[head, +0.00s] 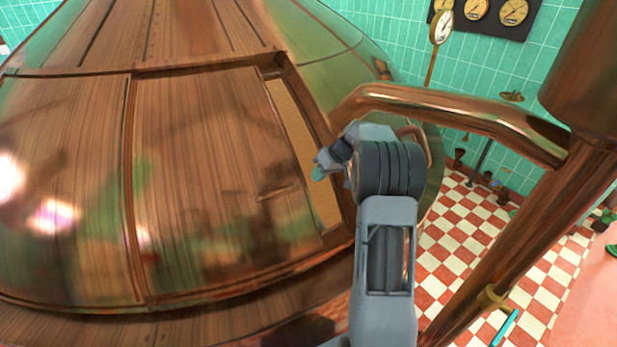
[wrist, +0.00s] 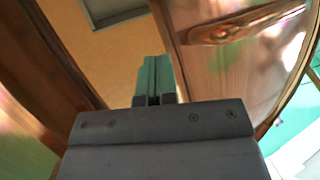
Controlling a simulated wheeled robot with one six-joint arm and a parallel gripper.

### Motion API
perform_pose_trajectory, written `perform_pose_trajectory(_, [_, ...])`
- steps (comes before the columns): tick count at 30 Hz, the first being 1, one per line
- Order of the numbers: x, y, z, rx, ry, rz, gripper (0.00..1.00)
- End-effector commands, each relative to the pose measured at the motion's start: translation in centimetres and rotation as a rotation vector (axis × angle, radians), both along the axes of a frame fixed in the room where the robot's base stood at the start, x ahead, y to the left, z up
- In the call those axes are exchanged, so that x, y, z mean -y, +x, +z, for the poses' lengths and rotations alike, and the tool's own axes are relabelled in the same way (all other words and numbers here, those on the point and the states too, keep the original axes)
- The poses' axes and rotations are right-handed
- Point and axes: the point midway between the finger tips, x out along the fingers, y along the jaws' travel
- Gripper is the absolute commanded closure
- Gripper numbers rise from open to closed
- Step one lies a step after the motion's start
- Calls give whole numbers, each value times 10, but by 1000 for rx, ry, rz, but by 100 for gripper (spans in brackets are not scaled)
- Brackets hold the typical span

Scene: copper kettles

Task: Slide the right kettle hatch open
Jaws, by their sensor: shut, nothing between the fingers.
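The right kettle hatch (head: 200,170) is a wood-toned copper panel on the kettle's sloping side, with a small handle (head: 277,190) near its right edge. A narrow tan opening (head: 304,150) shows between that edge and the frame, so the hatch stands partly open. My gripper (head: 318,173) is in front of the opening, to the right of the handle. In the wrist view its green fingers (wrist: 155,80) are together and empty, pointing into the opening beside the hatch's edge. The handle also shows there (wrist: 235,28). I cannot tell whether the fingers touch the hatch edge.
A thick copper pipe (head: 450,105) curves from the kettle behind and above my arm to a copper column (head: 530,220) at the right. Gauges (head: 477,10) hang on the green tiled wall. The checkered floor (head: 455,235) is partly clear to the right.

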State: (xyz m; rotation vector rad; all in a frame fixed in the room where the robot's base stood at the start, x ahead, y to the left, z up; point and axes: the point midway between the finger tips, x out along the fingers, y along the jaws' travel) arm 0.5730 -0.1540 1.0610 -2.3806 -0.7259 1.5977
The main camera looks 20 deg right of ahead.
Motion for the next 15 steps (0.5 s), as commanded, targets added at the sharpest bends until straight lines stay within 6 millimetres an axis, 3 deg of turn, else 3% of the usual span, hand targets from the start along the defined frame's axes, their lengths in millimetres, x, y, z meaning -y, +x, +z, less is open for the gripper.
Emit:
perform_pose_trajectory(6, [-27, -4, 0, 0, -1, 1, 100])
perform_pose_trajectory(15, [-39, -6, -4, -1, -1, -1, 100])
